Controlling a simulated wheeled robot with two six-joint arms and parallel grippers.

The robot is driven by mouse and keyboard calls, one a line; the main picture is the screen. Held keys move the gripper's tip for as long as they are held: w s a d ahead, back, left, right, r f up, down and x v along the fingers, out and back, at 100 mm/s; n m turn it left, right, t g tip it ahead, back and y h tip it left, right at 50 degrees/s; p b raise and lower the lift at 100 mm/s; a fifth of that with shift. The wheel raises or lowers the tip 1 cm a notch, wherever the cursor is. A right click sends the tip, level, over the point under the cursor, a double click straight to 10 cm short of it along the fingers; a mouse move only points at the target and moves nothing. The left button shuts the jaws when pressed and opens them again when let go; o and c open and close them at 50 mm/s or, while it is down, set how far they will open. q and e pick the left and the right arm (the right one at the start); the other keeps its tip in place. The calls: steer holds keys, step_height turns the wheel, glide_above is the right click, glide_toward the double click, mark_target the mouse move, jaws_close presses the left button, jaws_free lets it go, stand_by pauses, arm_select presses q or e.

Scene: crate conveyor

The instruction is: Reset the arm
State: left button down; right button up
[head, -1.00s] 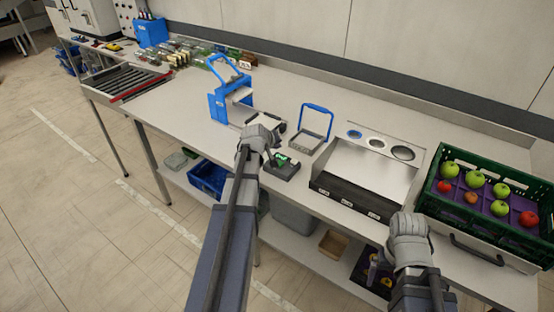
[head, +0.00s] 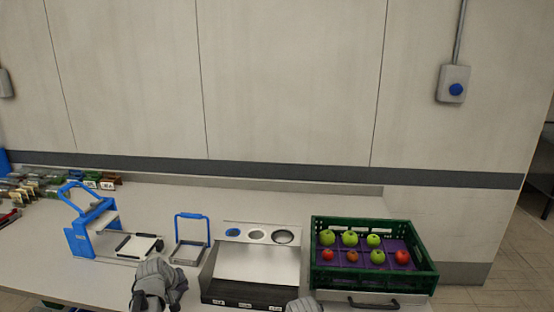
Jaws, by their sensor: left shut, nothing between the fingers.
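My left gripper (head: 157,281) shows at the bottom of the head view, in front of the small white-topped device and the blue-handled frame. It is shut with nothing held. Only the top of my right gripper (head: 304,304) shows at the bottom edge, in front of the metal sorting unit; its fingers are out of view, so I cannot tell whether it is open or shut.
A green crate (head: 427,281) of green and red apples stands at the right of the counter (head: 40,256). A metal unit with round holes (head: 257,262), a blue-handled frame (head: 190,242) and a blue press (head: 78,239) stand left of it. A wall (head: 290,80) rises behind.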

arm_select(q)
steer(key=s+d+f+m+g, duration=0.1)
steer(key=s+d+m+g, duration=0.2)
steer(key=s+d, duration=0.8)
steer(key=s+d+f+m+g+y, duration=0.1)
steer(key=s+d+f+m+g, duration=0.1)
steer(key=s+d+m+g, duration=0.2)
steer(key=s+d+m, duration=0.3)
steer(key=s+d, duration=0.4)
steer(key=d, duration=0.4)
steer(key=shift+d+f+m+y, duration=0.2)
steer(key=shift+m+y, duration=0.1)
steer(key=shift+m, duration=0.1)
stand_by(0.3)
